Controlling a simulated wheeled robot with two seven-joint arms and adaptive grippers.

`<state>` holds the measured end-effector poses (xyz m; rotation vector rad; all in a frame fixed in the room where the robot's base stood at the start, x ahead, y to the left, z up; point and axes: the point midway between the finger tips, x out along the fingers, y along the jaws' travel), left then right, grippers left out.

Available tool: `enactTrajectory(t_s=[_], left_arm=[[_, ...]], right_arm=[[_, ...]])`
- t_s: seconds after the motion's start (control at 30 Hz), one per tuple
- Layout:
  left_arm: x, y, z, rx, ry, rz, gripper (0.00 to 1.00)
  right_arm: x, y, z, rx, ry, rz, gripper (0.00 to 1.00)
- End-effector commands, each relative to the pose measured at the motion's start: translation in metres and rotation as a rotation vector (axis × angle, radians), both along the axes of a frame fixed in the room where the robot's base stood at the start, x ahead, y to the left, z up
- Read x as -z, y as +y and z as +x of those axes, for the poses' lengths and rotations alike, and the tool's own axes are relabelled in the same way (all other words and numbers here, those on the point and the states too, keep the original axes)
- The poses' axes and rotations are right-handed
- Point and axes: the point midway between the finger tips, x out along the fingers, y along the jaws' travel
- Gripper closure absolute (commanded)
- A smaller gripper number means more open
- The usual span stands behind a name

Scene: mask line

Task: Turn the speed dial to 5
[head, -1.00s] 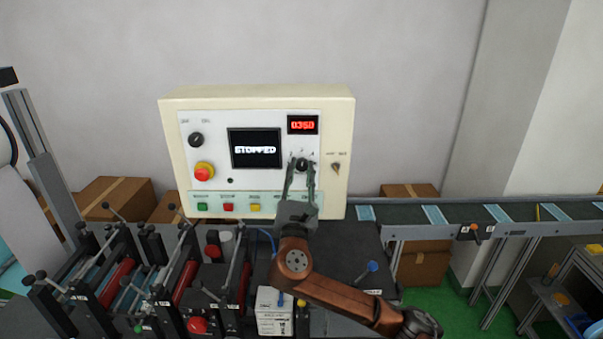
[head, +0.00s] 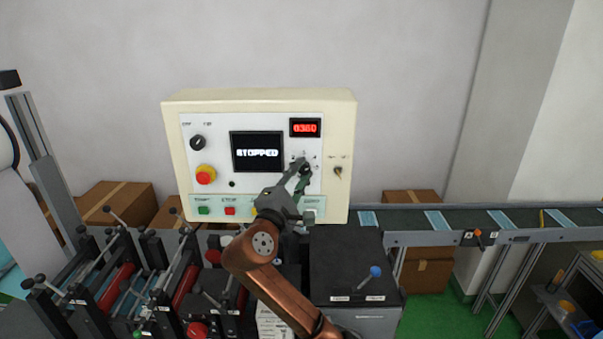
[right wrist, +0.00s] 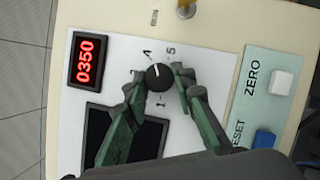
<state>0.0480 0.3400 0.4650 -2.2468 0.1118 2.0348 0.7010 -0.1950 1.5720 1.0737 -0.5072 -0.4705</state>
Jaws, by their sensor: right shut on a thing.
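The speed dial (right wrist: 158,78) is a small round black knob on the control panel's white face. In the right wrist view its short white mark points to the 4 side; the printed 5 (right wrist: 171,51) lies to the right of the 4 (right wrist: 147,53). My right gripper (head: 302,166) is shut on the dial, a green finger on either side. Its fingers partly hide the dial in the head view. The dark screen (head: 257,152) reads STOPPED. My left gripper is not in view.
A red emergency button (head: 205,175) and a black selector knob (head: 197,142) are on the panel's left. A small selector (head: 338,172) is right of the dial. Buttons line the bottom strip, including a white one (right wrist: 282,82) marked ZERO. A conveyor (head: 460,218) runs right.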

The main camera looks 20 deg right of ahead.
Motion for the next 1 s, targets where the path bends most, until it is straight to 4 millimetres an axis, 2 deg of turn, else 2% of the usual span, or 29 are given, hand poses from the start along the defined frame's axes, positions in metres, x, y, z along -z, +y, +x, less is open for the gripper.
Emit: enactTrajectory(t_s=[0.5,1.0], left_arm=[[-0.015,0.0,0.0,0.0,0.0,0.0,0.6],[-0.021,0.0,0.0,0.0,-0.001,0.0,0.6]], right_arm=[[-0.003,0.002,0.0,0.0,-0.118,0.426,1.0],[-0.004,0.001,0.001,-0.001,-0.168,0.591,1.0]])
